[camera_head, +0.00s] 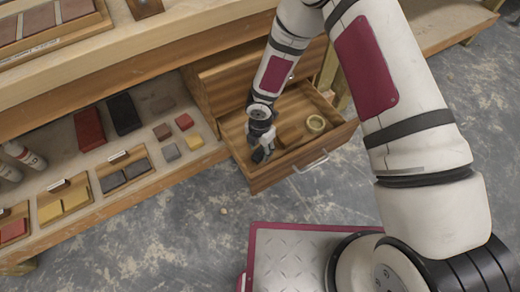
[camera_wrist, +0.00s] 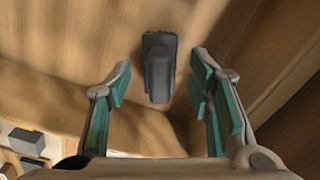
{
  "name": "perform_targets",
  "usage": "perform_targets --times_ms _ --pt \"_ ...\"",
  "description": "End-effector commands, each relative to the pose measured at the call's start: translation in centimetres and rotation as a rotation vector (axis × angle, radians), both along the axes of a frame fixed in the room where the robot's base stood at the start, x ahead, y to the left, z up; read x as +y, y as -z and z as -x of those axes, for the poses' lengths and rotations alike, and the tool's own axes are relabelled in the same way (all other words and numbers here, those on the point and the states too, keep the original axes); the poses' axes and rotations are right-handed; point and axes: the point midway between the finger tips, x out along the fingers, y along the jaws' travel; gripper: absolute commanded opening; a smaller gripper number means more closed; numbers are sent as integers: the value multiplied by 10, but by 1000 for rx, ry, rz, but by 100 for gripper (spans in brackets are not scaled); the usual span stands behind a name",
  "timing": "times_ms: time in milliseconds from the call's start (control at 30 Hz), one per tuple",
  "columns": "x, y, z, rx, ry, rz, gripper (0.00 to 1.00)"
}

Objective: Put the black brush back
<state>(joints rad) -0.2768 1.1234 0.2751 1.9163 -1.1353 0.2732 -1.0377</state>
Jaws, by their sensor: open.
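The black brush (camera_wrist: 158,66) is a dark block with a raised, narrower handle, lying on the wooden floor of an open drawer (camera_head: 323,150). My gripper (camera_wrist: 161,88) is open, with one teal-padded finger on each side of the brush's near end. The fingers look apart from the brush, with a gap on both sides. In the head view my gripper (camera_head: 262,150) reaches down into the left part of the drawer. There I cannot tell the brush from the dark fingers.
A small round yellowish ring or bowl (camera_head: 316,124) sits in the drawer's right part. On the shelf left of the drawer are a red block (camera_head: 89,129), a black block (camera_head: 124,114), several small coloured blocks and wooden trays (camera_head: 124,174). Grey floor lies in front.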

Motion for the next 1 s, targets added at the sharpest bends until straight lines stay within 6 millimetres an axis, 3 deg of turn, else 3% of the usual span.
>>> perform_targets --times_ms 33,200,400,600,900,1000 --pt "0 -15 -1 -2 0 -2 47" --pt "0 -52 -1 -2 1 -2 47" --pt "0 -85 0 -1 1 0 47" --pt "0 -100 0 0 -1 0 47" --pt "-1 -102 -1 -2 3 2 47" --pt "-9 -115 -7 -18 42 19 47"
